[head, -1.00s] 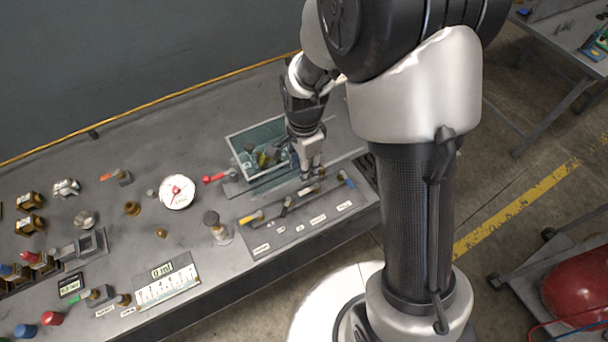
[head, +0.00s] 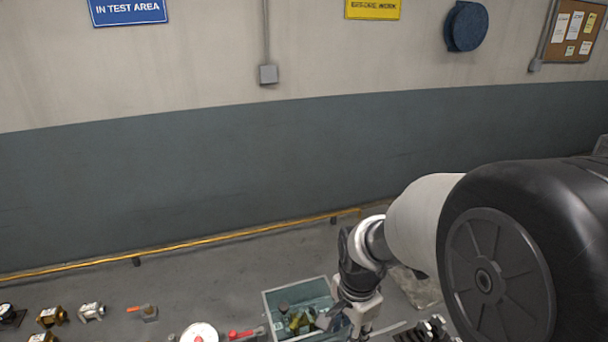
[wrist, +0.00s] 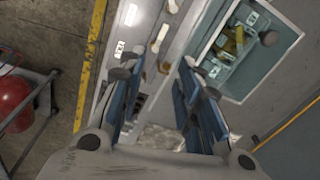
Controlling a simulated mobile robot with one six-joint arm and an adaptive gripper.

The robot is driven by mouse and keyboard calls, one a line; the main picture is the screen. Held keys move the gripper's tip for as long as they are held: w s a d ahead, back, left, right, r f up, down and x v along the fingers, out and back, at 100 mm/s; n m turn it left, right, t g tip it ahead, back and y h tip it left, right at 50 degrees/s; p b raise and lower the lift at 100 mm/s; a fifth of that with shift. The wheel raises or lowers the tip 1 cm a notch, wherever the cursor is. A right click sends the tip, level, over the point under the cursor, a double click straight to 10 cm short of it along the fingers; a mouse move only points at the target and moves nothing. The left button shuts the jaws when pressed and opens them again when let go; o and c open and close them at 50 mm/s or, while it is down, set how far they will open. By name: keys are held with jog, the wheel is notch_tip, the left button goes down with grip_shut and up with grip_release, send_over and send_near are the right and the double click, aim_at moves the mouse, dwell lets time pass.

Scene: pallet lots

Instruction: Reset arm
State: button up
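My arm reaches over the grey bench from the right in the head view. My gripper (wrist: 155,100) shows in the wrist view with its two blue-padded fingers spread apart and nothing between them. Below the fingers are the bench edge and a panel with white labels (wrist: 130,15). In the head view my wrist is just right of a teal bin (head: 297,284), and the fingertips are cut off or hidden there. The bin also shows in the wrist view (wrist: 290,38), right of the fingers, holding yellow-green and dark parts.
Brass fittings (head: 52,316), a white round gauge (head: 199,333) and a red-handled valve (head: 240,334) stand on the bench left of the bin. A yellow line (head: 190,243) runs along the wall. A red tank (wrist: 12,103) on a cart is beyond the bench edge.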

jog(key=s+d+r+n+t+b, duration=0.1)
jog(key=s+d+r+n+t, duration=0.1)
jog(key=s+r+n, duration=0.4)
jog(key=s+d+r+n+t+b, duration=0.1)
jog(key=s+r+n, duration=0.4)
jog(key=s, duration=0.6)
jog(key=shift+s+d+r+n+t+b, duration=0.25)
jog(key=shift+d+r+n+t+b, duration=0.15)
jog(key=shift+d+n+b, duration=0.25)
